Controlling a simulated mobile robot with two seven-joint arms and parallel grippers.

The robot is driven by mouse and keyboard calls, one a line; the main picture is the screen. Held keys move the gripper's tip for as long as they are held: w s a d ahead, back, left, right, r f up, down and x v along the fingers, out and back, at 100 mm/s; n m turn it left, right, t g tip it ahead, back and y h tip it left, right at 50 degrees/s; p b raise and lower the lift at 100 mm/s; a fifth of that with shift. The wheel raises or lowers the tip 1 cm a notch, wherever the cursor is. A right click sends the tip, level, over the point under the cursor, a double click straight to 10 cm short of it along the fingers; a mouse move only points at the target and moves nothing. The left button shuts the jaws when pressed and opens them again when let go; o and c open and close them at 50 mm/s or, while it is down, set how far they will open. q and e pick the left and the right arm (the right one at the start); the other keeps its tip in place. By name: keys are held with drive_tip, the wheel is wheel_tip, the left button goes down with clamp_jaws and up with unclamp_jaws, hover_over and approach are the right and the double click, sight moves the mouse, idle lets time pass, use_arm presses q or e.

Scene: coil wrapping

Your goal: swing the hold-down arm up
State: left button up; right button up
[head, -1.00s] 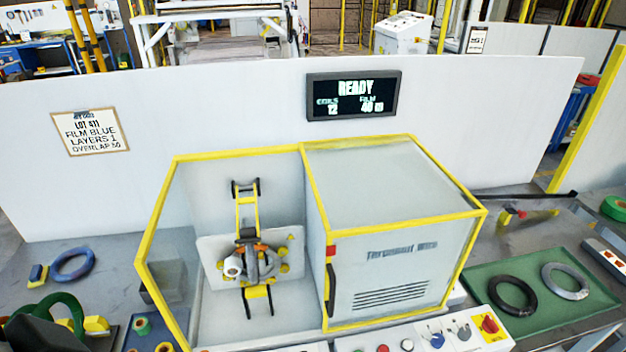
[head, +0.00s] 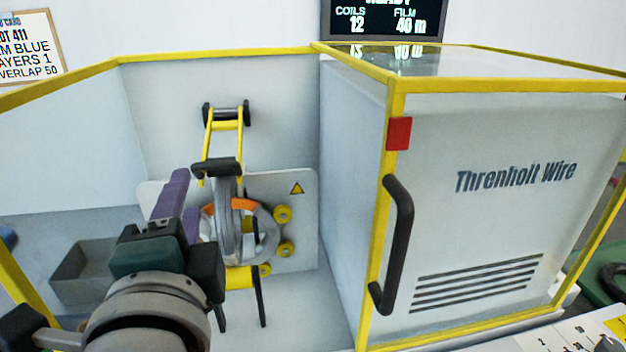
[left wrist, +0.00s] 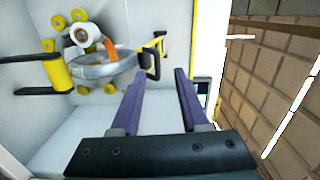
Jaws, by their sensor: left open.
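The hold-down arm (head: 229,220) is a grey bar with a black crossbar handle (head: 216,166) at its top. It stands upright in front of a silver coil (head: 264,229) on the machine's back plate. In the left wrist view the handle (left wrist: 151,64) shows just beyond my fingertips, between them in the picture. My left gripper (head: 180,190) has purple fingers, open and empty, at the handle's lower left in the head view. Its fingers also show in the left wrist view (left wrist: 157,80). I cannot tell the exact gap to the handle. My wrist hides the lower left of the coil area.
A yellow frame with black rollers (head: 227,113) is above the handle. Yellow rollers (head: 284,214) ring the coil. The cabinet door's black handle (head: 397,243) and yellow posts stand to the right. A grey bin (head: 84,272) lies left, partly behind my arm.

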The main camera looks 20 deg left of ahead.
sight(212, 167)
use_arm(q)
drive_tip(key=shift+m+t+h, duration=0.3)
drive_tip(key=shift+m+t, duration=0.2)
drive_tip(key=shift+m, duration=0.2)
drive_tip(key=x, duration=0.3)
drive_tip(key=p+x, duration=0.1)
drive_tip(key=x, duration=0.3)
drive_tip(key=d+f+x, duration=0.1)
drive_tip(key=x, duration=0.2)
drive_tip(key=shift+w+a, duration=0.1)
drive_tip(key=shift+w, duration=0.55)
use_arm(e)
drive_tip(key=shift+w+a, duration=0.1)
drive_tip(key=shift+w, duration=0.2)
use_arm(q)
drive_tip(key=shift+c, duration=0.2)
clamp_jaws()
use_arm(e)
drive_tip(key=shift+a, duration=0.1)
